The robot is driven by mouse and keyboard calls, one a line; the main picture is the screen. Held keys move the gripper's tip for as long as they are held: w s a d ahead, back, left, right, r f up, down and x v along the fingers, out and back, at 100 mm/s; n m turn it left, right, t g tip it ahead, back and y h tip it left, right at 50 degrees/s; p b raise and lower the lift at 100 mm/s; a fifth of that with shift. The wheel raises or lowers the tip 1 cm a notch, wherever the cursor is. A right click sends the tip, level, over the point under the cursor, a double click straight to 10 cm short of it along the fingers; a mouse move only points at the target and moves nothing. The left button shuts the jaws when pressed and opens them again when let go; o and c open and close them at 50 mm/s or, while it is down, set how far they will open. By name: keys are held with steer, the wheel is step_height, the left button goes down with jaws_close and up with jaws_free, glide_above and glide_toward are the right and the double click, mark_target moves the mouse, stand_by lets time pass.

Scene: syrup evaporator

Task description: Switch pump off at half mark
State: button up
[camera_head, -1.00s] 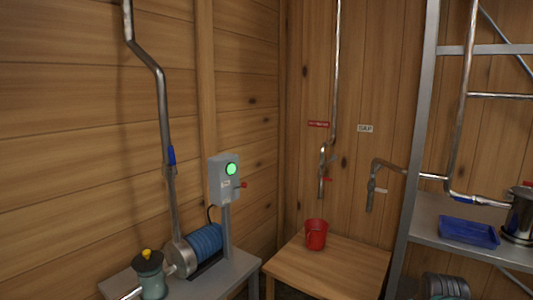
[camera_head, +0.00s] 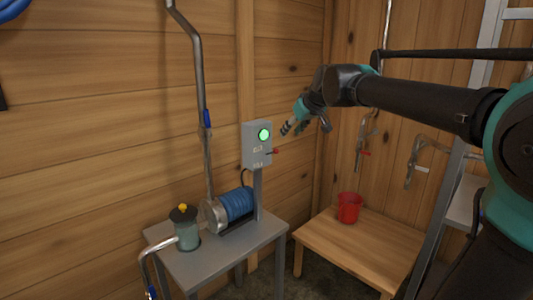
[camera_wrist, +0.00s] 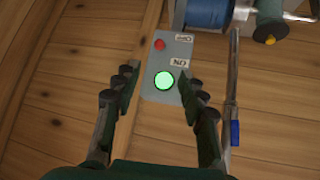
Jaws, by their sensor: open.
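The grey switch box (camera_head: 256,148) stands on a post by the pump, with its round green light (camera_head: 264,135) lit. The blue pump (camera_head: 236,203) sits on the grey table. My gripper (camera_head: 306,122) is open and empty in the air, right of the box and apart from it. No half mark is readable.
A teal jar with a yellow knob (camera_head: 185,228) stands beside the pump on the grey table (camera_head: 205,268). A red bucket (camera_head: 349,207) stands on the wooden table (camera_head: 370,240). A metal pipe (camera_head: 203,100) rises behind the pump.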

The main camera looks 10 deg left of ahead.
mark_target(277, 150)
steer(key=x, duration=1.6)
steer(key=shift+w+f, duration=0.3)
jaws_close()
